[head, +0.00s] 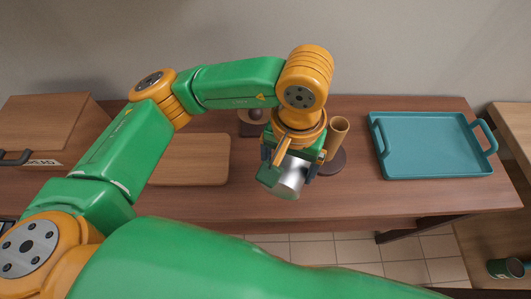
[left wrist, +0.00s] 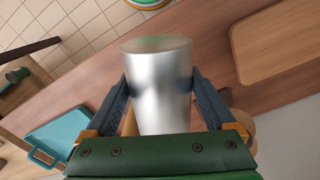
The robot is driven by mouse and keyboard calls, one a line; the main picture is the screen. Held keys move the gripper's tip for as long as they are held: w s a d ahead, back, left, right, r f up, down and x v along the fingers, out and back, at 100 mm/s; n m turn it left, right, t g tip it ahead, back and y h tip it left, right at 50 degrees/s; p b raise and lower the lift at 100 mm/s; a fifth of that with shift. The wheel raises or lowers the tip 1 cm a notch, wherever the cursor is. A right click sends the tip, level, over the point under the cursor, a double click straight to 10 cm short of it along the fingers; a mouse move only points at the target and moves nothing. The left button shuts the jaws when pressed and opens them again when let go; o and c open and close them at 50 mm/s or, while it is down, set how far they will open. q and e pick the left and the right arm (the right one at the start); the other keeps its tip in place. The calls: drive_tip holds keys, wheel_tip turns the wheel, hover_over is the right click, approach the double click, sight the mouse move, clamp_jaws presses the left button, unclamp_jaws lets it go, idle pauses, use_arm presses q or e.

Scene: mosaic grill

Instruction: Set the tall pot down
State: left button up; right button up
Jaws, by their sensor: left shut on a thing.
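The tall pot (head: 291,176) is a silvery metal cylinder. My left gripper (head: 290,170) is shut on it above the front middle of the wooden table (head: 340,199). In the left wrist view the pot (left wrist: 158,75) sits between both dark fingers of the left gripper (left wrist: 160,92), which press its sides. In the head view the pot looks tilted, and its lower end is close to the tabletop; I cannot tell whether it touches. My right gripper is not in view.
A brown cylinder (head: 338,130) and a dark round base (head: 332,163) stand right behind the gripper. A teal tray (head: 432,172) lies to the right. A wooden board (head: 200,160) lies left, with a wooden box (head: 45,120) at far left. The table's front edge is near.

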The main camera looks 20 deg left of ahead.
use_arm(q)
drive_tip(key=w+a+f, duration=0.1)
drive_tip(key=f, duration=0.1)
drive_tip(key=w+a+f, duration=0.1)
drive_tip(key=a+f, duration=0.1)
drive_tip(key=w+a+f+p, duration=0.1)
drive_tip(key=w+f, duration=0.1)
drive_tip(key=shift+a, duration=0.25)
wheel_tip(320, 180, down, 3)
drive_tip(key=shift+r+p, duration=0.1)
drive_tip(key=shift+p, duration=0.55)
drive_tip(key=shift+w+a+f, duration=0.1)
drive_tip(key=shift+f, duration=0.2)
drive_tip(key=shift+f+b, duration=0.25)
drive_tip(key=shift+b, duration=0.15)
drive_tip(key=o, duration=1.2)
drive_tip(key=shift+r, duration=0.1)
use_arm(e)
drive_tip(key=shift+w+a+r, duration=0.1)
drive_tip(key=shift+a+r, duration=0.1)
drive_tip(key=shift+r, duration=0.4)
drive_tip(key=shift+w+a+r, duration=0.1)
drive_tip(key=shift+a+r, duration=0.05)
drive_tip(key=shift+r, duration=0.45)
